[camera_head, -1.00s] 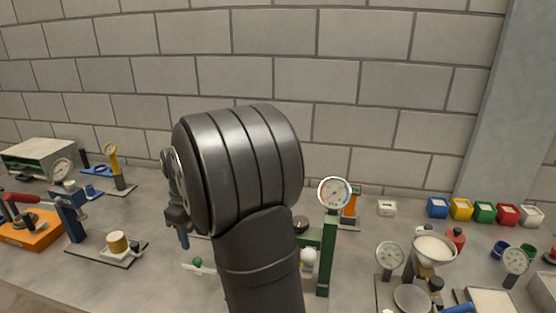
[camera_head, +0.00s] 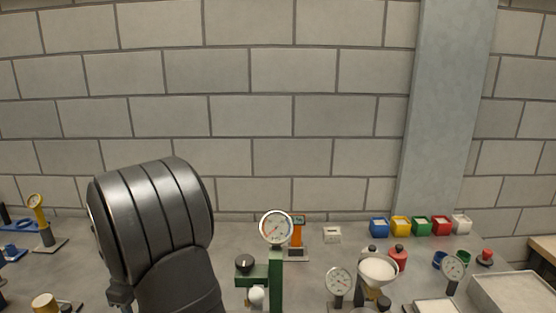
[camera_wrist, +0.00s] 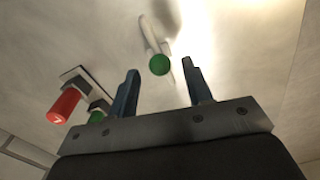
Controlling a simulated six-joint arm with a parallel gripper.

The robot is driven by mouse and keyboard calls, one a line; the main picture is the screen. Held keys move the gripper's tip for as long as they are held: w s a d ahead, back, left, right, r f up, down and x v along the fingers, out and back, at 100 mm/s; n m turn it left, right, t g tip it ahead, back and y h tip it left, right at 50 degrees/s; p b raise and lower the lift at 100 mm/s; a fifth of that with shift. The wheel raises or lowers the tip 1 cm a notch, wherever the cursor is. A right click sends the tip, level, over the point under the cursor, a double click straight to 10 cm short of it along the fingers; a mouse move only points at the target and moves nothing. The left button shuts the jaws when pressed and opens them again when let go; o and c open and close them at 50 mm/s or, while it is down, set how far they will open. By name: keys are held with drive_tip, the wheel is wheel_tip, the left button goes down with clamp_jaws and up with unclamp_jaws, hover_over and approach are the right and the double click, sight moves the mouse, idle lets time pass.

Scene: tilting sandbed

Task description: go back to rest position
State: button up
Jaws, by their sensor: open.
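My gripper shows in the wrist view (camera_wrist: 160,90), with its two blue-grey fingers standing apart and nothing between them. It is open and empty. Beyond the fingers, a white rod with a green ball end (camera_wrist: 160,64) shows in front of a pale, brightly lit surface. In the head view my arm's dark rounded link fills the lower left, and my gripper's fingers are not clearly seen there.
A green stand with a round gauge (camera_head: 276,228) is right of my arm. A funnel (camera_head: 378,270) and a row of coloured bins (camera_head: 420,226) stand further right. A red cylinder (camera_wrist: 64,105) shows left of my fingers. A brick wall (camera_head: 250,110) closes the back.

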drive_tip(key=shift+f, duration=1.3)
wheel_tip(320, 180, up, 11)
wheel_tip(320, 180, down, 12)
drive_tip(key=shift+f, duration=0.1)
drive_tip(key=r, duration=0.5)
drive_tip(key=shift+w+d, duration=0.1)
drive_tip(key=shift+d, duration=0.2)
drive_tip(key=w+d+r, duration=0.2)
drive_tip(key=d+r, duration=0.5)
drive_tip(key=d, duration=0.4)
drive_tip(key=a+r+m, duration=0.2)
drive_tip(key=a+m, duration=0.4)
drive_tip(key=a, duration=0.6)
drive_tip(key=a+r+m, duration=0.3)
drive_tip(key=a+m, duration=0.3)
drive_tip(key=a, duration=0.5)
drive_tip(key=shift+w+a+m, duration=0.35)
drive_tip(key=shift+w+m, duration=0.05)
drive_tip(key=shift+w, duration=0.05)
